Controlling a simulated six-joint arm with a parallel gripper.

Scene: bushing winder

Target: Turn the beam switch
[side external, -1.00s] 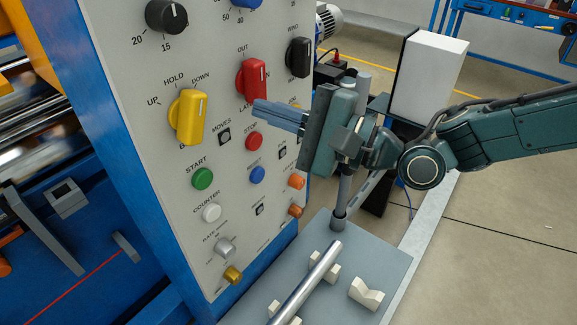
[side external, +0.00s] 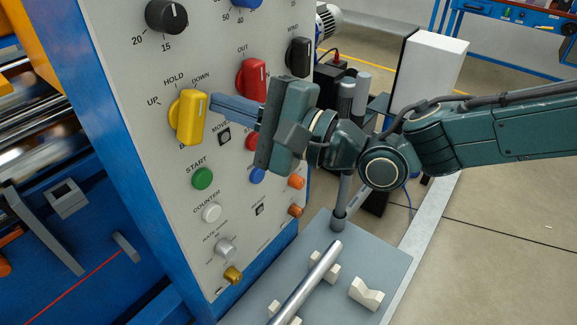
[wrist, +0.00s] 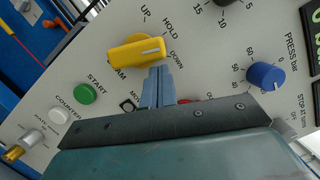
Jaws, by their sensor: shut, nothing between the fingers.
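The beam switch is a yellow rotary knob (side external: 187,117) on the upright grey panel, marked UP, HOLD and DOWN. In the side view its white pointer line points up, between HOLD and DOWN. In the wrist view the yellow knob (wrist: 137,51) lies nearly level, its white line at the right end near DOWN. My gripper (side external: 213,105) is shut and empty, its fingertips close to the knob's right side. In the wrist view the shut fingers (wrist: 159,70) are just below the knob's line end. I cannot tell whether they touch it.
A red knob (side external: 251,79) and a black knob (side external: 299,57) sit right of the yellow one. The green START button (side external: 202,179) and white counter button (side external: 212,212) are below. A metal bar (side external: 309,282) rests on cream V-blocks on the grey table.

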